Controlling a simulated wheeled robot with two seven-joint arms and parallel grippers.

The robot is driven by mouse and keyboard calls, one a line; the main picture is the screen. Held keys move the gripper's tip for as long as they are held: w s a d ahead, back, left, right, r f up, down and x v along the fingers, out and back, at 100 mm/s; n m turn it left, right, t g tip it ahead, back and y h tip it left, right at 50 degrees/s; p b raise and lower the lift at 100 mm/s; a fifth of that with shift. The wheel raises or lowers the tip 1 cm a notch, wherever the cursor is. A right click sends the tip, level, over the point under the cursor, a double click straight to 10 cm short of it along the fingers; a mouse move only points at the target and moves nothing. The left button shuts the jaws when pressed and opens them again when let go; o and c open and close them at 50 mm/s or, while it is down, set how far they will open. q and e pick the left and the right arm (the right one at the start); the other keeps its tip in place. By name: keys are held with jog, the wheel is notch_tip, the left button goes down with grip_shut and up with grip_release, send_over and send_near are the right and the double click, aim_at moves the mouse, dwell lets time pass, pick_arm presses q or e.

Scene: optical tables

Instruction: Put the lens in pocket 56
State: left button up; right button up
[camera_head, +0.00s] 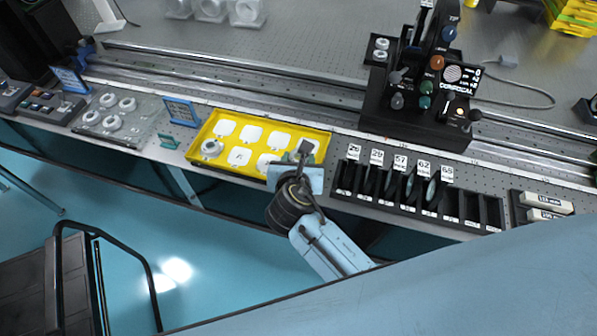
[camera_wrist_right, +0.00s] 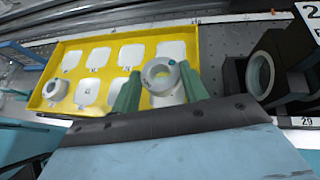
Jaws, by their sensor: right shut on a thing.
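My right gripper (camera_head: 304,153) is over the right end of the yellow tray (camera_head: 197,158). In the right wrist view its green fingers (camera_wrist_right: 158,88) are shut on a round lens in a pale ring mount (camera_wrist_right: 160,72). The lens is over the tray's near right corner; I cannot tell whether it touches the tray. The tray has two rows of white pockets (camera_wrist_right: 131,55) with small marks, and I cannot read 56 on any. Another ring mount (camera_head: 211,148) sits in the tray's near left pocket and also shows in the wrist view (camera_wrist_right: 55,90). My left gripper is not in view.
Right of the tray stands a black slotted rack (camera_head: 408,193) with number cards and several discs in it. A black instrument with coloured knobs (camera_head: 425,95) stands behind the rack. Rails (camera_head: 240,68) run behind the tray. A plate with several rings (camera_head: 110,112) lies at left.

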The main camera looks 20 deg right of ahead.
notch_tip(320, 180, down, 4)
jog(key=shift+f+b, duration=0.15)
jog(key=shift+b, duration=0.6)
jog(key=o, duration=0.7)
